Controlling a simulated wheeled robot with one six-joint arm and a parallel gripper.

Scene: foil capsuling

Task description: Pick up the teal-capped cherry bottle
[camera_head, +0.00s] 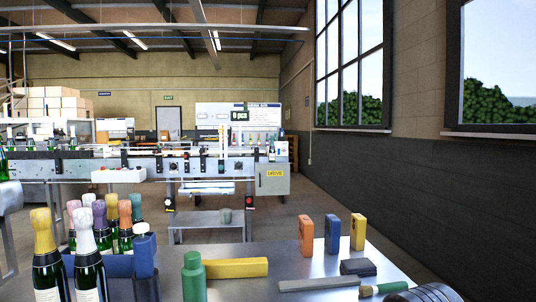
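My gripper is not in view.
On the metal table (290,262) lie a yellow block (235,267), a grey bar (319,284), a dark block (358,267) and a green-handled brush (384,288). Orange (306,235), blue (332,233) and yellow (357,231) pieces stand at its back. A conveyor machine (215,165) stands beyond.

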